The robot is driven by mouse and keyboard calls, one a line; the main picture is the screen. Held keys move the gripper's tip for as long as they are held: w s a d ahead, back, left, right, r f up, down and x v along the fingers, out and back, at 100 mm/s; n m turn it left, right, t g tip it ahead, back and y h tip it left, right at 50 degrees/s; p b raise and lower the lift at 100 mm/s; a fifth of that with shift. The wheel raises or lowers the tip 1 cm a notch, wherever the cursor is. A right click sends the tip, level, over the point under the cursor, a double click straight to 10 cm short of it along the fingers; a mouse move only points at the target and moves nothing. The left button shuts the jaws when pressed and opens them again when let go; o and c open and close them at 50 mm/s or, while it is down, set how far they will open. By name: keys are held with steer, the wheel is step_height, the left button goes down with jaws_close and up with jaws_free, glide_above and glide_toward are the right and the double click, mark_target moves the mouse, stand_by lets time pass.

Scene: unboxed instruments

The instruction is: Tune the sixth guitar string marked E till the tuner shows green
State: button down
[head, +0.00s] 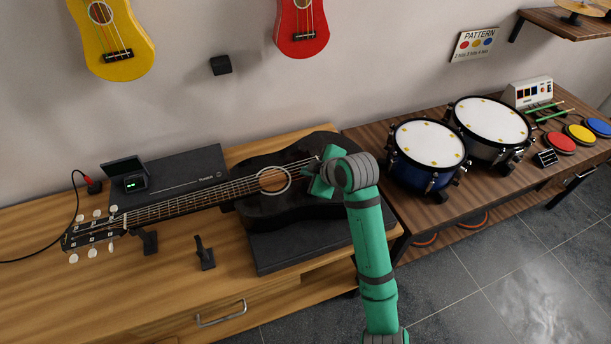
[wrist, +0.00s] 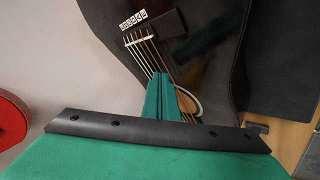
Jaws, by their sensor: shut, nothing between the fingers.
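The black guitar (head: 310,203) lies on the wooden bench with its headstock (head: 92,236) and pale tuning pegs (head: 74,258) at the left. My gripper (head: 318,182) is over the body, between the sound hole (head: 273,180) and the bridge. In the wrist view my green fingers (wrist: 161,85) are together and empty, over the strings (wrist: 142,50); I cannot tell whether they touch one. Small string labels (wrist: 133,19) sit beside the bridge (wrist: 165,24), too small to read. The tuner (head: 130,183) behind the neck shows a small green light on its dark screen.
A black stand (head: 204,254) is in front of the neck. A blue drum (head: 428,150) and a grey drum (head: 491,120) stand on the right table. The bench's front left is clear.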

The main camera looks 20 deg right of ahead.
steer(key=shift+r, duration=0.7)
steer(key=shift+r, duration=0.1)
step_height(320, 180, up, 5)
steer(key=shift+f, duration=0.1)
stand_by(0.5)
stand_by(2.0)
